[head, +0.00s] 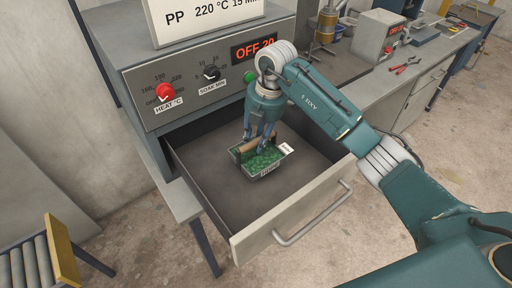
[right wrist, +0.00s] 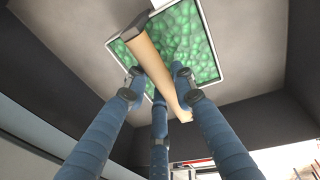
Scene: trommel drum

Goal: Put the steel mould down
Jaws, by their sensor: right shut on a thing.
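The steel mould (head: 264,170) is a small rectangular tray filled with green granules, with a wooden bar handle across it and a label on its front. It is inside the open drawer (head: 215,205) of the heating unit, level; I cannot tell whether its bottom touches the drawer floor. My right gripper (head: 259,139) points down from above with its fingers closed around the handle. In the right wrist view the fingers (right wrist: 158,84) grip the wooden handle (right wrist: 150,58), with the mould's green contents (right wrist: 190,40) beyond. My left gripper is not in view.
The unit's front carries a red heat knob (head: 165,92), a black soak knob (head: 211,73) and a display (head: 253,49) reading OFF 20. The drawer has a bar handle (head: 315,215). Bare drawer floor surrounds the mould. A workbench (head: 385,95) stands right, a roller rack (head: 35,262) lower left.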

